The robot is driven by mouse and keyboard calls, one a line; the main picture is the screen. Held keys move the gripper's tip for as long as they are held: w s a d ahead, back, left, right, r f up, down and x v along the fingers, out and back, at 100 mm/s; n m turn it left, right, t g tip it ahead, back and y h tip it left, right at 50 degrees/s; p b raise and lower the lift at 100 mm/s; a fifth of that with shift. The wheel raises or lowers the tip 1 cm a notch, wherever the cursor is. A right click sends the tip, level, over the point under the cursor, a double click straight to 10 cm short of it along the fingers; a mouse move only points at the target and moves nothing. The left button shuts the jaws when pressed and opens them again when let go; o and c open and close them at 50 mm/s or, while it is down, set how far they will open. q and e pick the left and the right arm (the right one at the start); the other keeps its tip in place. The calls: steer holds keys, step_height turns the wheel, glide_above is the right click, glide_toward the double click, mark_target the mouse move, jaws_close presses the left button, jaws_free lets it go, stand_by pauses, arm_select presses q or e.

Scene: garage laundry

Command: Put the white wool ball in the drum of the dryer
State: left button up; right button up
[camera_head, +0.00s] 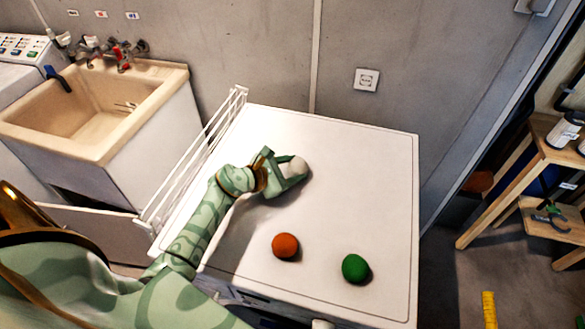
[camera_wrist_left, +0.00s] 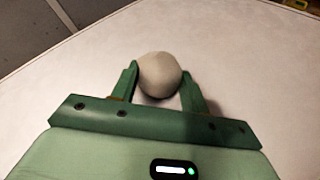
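The white wool ball (camera_head: 298,167) is on or just above the white dryer top (camera_head: 360,150); I cannot tell if it is lifted. My left gripper (camera_head: 289,174) reaches in from the left, with its green fingers on both sides of the ball. In the left wrist view the ball (camera_wrist_left: 160,75) sits between the fingertips, which press close against its sides. An orange ball (camera_head: 285,246) and a green ball (camera_head: 355,268) lie nearer on the top. The drum opening is hidden below the top's front edge. My right gripper is out of view.
A white folding rack (camera_head: 195,160) stands along the left side of the dryer. A beige sink (camera_head: 95,105) is farther left. Wooden shelves (camera_head: 535,155) stand at the right, with floor between. The right part of the dryer top is clear.

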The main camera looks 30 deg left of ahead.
arm_select(q)
steer(key=shift+o, duration=1.4)
steer(key=shift+r, duration=0.1)
